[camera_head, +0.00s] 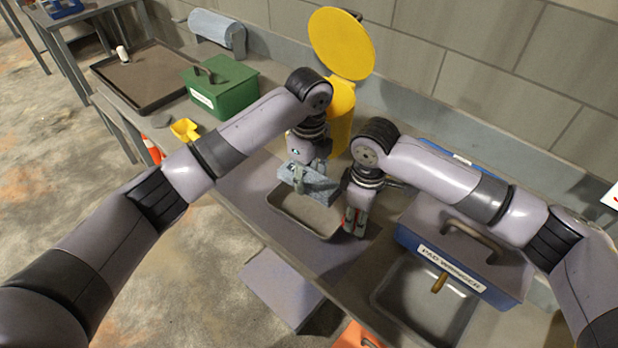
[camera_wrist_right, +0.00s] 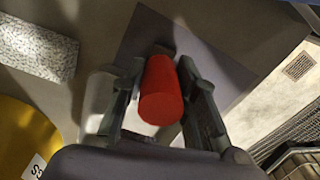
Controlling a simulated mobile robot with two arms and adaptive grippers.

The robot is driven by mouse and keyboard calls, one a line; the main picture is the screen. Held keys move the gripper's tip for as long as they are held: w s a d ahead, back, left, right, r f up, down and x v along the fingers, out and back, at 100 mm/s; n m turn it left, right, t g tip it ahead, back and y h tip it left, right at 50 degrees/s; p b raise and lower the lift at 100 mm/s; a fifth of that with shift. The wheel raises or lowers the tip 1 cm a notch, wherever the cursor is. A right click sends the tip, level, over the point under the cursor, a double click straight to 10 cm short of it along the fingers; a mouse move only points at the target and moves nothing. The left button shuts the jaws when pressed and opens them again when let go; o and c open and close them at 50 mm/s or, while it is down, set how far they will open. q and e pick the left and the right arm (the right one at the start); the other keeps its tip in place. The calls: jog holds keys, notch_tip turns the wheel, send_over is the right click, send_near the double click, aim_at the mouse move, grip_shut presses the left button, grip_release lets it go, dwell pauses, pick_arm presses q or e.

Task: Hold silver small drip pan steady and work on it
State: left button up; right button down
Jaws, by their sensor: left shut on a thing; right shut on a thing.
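The small silver drip pan (camera_head: 300,209) sits on the bench in the middle of the head view. My left gripper (camera_head: 301,180) is shut on a grey-blue speckled pad (camera_head: 318,187) over the pan. The pad also shows at the left of the right wrist view (camera_wrist_right: 38,48). My right gripper (camera_head: 354,218) is at the right side of the pan, pointing down. In the right wrist view its fingers are closed around a red cylindrical thing (camera_wrist_right: 161,92). I cannot tell whether this thing touches the pan.
A yellow bin (camera_head: 341,110) with its lid raised stands behind the pan. A blue labelled box (camera_head: 455,262) and a grey tray (camera_head: 385,303) are at the right. A green box (camera_head: 228,92), a yellow scoop (camera_head: 185,130) and a large brown tray (camera_head: 150,85) are at the left.

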jog(key=c, duration=1.2)
grip_release()
notch_tip(320, 180, up, 12)
